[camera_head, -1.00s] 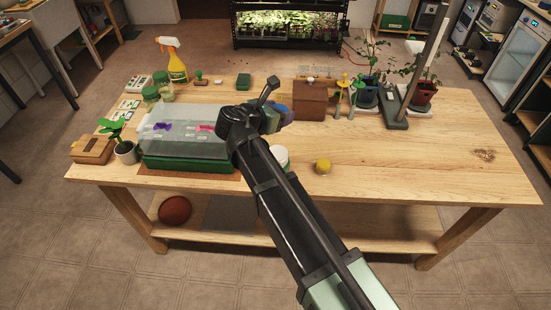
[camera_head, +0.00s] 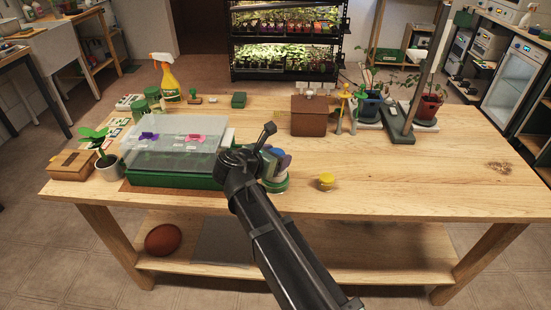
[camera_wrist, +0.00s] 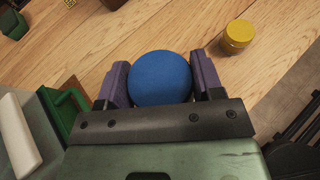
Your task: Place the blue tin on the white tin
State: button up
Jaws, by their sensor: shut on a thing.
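The round blue tin (camera_wrist: 160,78) sits between the two purple fingers of my gripper (camera_wrist: 160,82) in the wrist view, its flat blue top toward the camera. In the head view my gripper (camera_head: 275,160) is over the table just right of the clear-lidded tray, and only a small part of the blue tin (camera_head: 286,161) shows. A pale, green-edged round thing, apparently the white tin (camera_head: 276,185), shows just below the gripper, partly hidden by my arm. The wrist view does not show the white tin. I cannot tell whether the two tins touch.
A yellow tin (camera_head: 326,182) stands close to the right. The seedling tray with a clear lid (camera_head: 175,145) is close on the left. A brown box (camera_head: 318,116) and potted plants (camera_head: 369,106) stand farther back. The table's right side is clear.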

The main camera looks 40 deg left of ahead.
jog(key=o, duration=0.9)
jog(key=shift+o, duration=0.2)
jog(key=shift+r+p, duration=0.2)
jog(key=shift+p, duration=0.1)
jog(key=p+v, duration=0.4)
jog(key=v, duration=0.8)
jog(key=shift+f, duration=0.1)
